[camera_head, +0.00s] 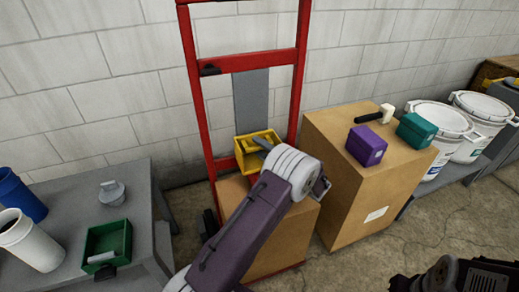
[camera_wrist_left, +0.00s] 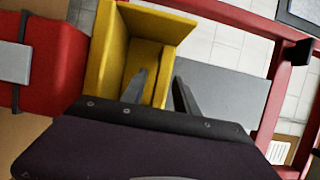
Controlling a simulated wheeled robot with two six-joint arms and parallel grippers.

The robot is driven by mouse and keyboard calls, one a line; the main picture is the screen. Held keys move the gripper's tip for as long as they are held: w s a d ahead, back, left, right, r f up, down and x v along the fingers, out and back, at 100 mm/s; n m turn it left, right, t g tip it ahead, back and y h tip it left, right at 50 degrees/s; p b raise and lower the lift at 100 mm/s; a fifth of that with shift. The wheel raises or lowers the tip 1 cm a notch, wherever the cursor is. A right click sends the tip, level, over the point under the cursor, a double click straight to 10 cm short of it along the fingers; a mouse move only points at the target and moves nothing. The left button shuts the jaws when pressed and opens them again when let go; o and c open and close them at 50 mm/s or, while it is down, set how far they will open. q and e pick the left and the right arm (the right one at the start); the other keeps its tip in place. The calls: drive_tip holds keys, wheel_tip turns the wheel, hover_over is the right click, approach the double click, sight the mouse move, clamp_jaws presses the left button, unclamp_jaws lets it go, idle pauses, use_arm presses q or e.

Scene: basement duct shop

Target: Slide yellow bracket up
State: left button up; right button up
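The yellow bracket (camera_head: 252,153) is an open, box-like piece in front of a grey vertical plate (camera_head: 251,100) on a red hand truck (camera_head: 193,95). In the left wrist view the bracket (camera_wrist_left: 112,55) shows its walls and hollow inside. My left gripper (camera_head: 265,145) is at the bracket, its fingers partly hidden by my arm in the head view. In the left wrist view the gripper (camera_wrist_left: 160,88) has its fingers apart, with a yellow wall edge showing between them. Contact cannot be told. My right gripper is not clearly visible.
A cardboard box (camera_head: 285,235) stands below the bracket. A taller box (camera_head: 345,190) at right carries a purple box (camera_head: 366,146), a teal box (camera_head: 416,131) and a white-headed mallet (camera_head: 387,112). A grey table (camera_head: 60,195) stands left.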

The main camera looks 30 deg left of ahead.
use_arm(q)
clamp_jaws()
idle(1.4)
